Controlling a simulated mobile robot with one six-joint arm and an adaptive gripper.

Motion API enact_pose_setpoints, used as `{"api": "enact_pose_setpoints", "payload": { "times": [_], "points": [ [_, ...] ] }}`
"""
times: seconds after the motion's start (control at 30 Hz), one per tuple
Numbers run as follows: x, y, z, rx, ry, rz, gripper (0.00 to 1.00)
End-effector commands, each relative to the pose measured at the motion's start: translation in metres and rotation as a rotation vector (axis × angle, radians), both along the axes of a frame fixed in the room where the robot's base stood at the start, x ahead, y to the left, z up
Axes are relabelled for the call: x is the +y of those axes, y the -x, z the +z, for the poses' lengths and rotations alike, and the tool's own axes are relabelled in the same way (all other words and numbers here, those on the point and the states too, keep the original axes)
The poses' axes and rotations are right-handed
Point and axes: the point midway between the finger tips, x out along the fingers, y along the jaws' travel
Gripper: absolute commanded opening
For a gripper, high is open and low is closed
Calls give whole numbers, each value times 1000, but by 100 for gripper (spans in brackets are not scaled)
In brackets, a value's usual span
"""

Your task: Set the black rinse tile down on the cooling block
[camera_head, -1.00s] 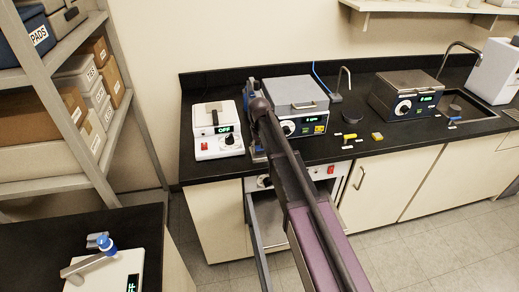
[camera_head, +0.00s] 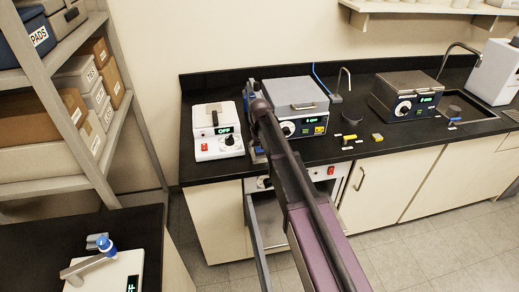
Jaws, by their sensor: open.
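My arm reaches over the counter, and its end hides much of what is behind it. My gripper (camera_head: 257,154) shows only in part, low beside the arm and just right of a white unit. It is open, but its fingertips are not clear. I cannot pick out the cooling block for sure.
A grey lidded bath (camera_head: 296,92) stands right of the arm, and a second bath (camera_head: 408,93) farther right. A shelf rack (camera_head: 85,120) stands left.

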Motion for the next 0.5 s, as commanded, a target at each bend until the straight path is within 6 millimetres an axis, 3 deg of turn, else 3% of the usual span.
{"api": "enact_pose_setpoints", "payload": {
  "times": [0.5],
  "points": [
    [0, 0, 39, 0, 0, 0, 87]
  ]
}}
